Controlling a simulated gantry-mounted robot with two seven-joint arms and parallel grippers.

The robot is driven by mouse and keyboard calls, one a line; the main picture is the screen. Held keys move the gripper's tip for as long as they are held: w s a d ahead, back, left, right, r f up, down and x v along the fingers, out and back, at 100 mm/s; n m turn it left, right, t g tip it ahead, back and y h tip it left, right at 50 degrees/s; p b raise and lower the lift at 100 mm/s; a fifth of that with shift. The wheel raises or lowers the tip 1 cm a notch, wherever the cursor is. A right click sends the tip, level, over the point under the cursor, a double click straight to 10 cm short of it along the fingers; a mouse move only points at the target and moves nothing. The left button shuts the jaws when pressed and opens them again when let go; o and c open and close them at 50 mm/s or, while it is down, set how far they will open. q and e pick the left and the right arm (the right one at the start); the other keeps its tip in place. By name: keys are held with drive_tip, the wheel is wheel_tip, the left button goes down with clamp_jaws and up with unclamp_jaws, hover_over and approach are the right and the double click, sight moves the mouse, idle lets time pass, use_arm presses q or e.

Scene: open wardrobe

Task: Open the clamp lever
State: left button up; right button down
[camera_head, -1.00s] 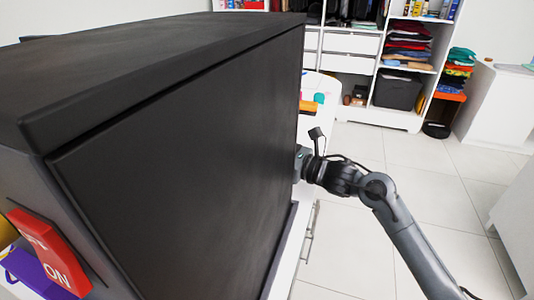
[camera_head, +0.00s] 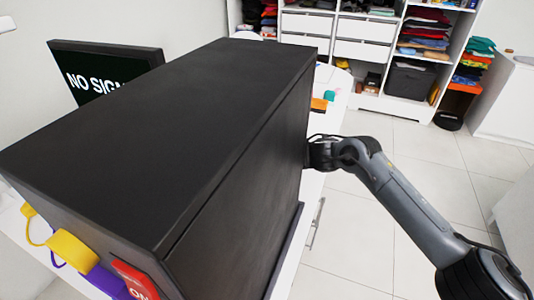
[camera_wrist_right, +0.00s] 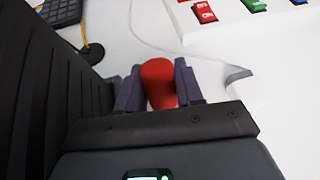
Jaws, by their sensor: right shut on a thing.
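In the right wrist view, a rounded red piece (camera_wrist_right: 158,76) sits between the two dark fingers of my right gripper (camera_wrist_right: 158,88). The gripper is shut on it. It looks like the clamp lever's handle, but its base and any clamp body are hidden by the gripper. In the head view, my right arm comes in from the right and its gripper end is out of sight behind the far edge of a large black cabinet (camera_head: 170,140). The clamp does not show there. My left gripper is in neither view.
The black cabinet stands close beside my right gripper. A white cable (camera_wrist_right: 160,42), a keyboard (camera_wrist_right: 60,10) and a panel of coloured switches (camera_wrist_right: 230,12) lie beyond the fingers. A "NO SIGNAL" monitor (camera_head: 110,68) stands behind the cabinet. Floor (camera_head: 350,220) is clear on the right.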

drive_tip(key=c, duration=0.8)
unclamp_jaws()
drive_tip(key=shift+c, duration=0.2)
